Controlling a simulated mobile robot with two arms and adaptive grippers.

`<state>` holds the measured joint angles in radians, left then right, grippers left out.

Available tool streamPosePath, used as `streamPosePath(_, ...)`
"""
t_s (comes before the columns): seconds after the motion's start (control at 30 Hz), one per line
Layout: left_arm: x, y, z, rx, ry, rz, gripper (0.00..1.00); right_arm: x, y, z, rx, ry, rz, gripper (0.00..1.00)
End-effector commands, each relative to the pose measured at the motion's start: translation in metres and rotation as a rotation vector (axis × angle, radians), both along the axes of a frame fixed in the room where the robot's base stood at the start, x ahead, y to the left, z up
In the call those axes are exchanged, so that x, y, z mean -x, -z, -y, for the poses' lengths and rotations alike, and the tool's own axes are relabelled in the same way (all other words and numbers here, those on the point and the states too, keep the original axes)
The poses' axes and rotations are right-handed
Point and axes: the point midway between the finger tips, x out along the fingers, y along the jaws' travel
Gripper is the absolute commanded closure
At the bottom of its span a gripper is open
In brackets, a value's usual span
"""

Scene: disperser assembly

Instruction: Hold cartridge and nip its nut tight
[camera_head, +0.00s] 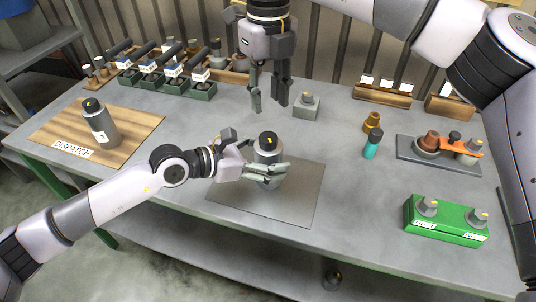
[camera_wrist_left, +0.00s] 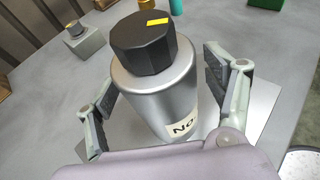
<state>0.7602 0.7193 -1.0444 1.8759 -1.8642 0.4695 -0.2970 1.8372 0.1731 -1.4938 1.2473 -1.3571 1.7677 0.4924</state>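The cartridge (camera_head: 267,158) is a silver cylinder with a black hexagonal nut (camera_head: 268,138) on top, marked in yellow. It stands upright on a grey mat (camera_head: 288,205) in the head view. In the left wrist view the cartridge (camera_wrist_left: 155,90) carries a "No" label, partly hidden, and its nut (camera_wrist_left: 145,42) is close up. My left gripper (camera_head: 262,172) is around the cartridge body, a finger on each side, with gaps visible in the wrist view (camera_wrist_left: 160,100). My right gripper (camera_head: 269,104) points down, open and empty, above the table behind the cartridge.
A grey block with a nut (camera_head: 306,107) stands behind. A wooden dispatch board (camera_head: 130,124) holds another cartridge (camera_head: 100,124) at left. At right are a teal bottle (camera_head: 372,145), a green box (camera_head: 445,222) and a grey tray with an orange tool (camera_head: 458,147).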

Motion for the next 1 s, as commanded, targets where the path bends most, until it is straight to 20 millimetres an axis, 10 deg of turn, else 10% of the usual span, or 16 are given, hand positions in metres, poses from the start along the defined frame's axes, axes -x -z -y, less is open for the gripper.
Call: streamPosePath(1.0,0.0,0.0002,-0.0006,-0.001,-0.001,0.0,0.94,0.0,0.0,0.0,0.0,0.0,0.0,0.67)
